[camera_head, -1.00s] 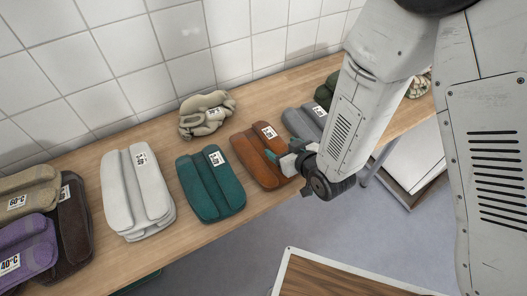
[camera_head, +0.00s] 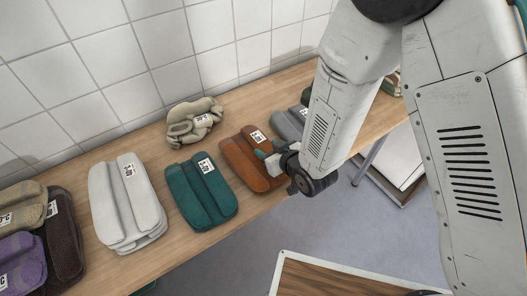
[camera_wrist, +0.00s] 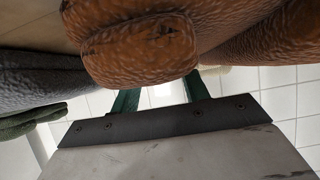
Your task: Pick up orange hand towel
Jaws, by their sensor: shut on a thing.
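The orange hand towel (camera_head: 243,163) is a folded, ribbed bundle with a white label. It is between the teal towel and a grey towel near the front edge of the wooden table. My gripper (camera_head: 271,160) is at its right front end, and its green fingers are shut on the towel. In the wrist view the orange towel (camera_wrist: 140,50) fills the top, and my gripper's green fingers (camera_wrist: 158,92) pass behind its rounded end. The fingertips are hidden by the towel. I cannot tell whether the towel is clear of the table.
The teal towel (camera_head: 202,190) lies close on the left, with a white stack (camera_head: 125,205) beyond it. A grey towel (camera_head: 288,124) lies close on the right. A crumpled beige cloth (camera_head: 194,122) is behind, near the tiled wall (camera_head: 120,70). Floor shows in front of the table.

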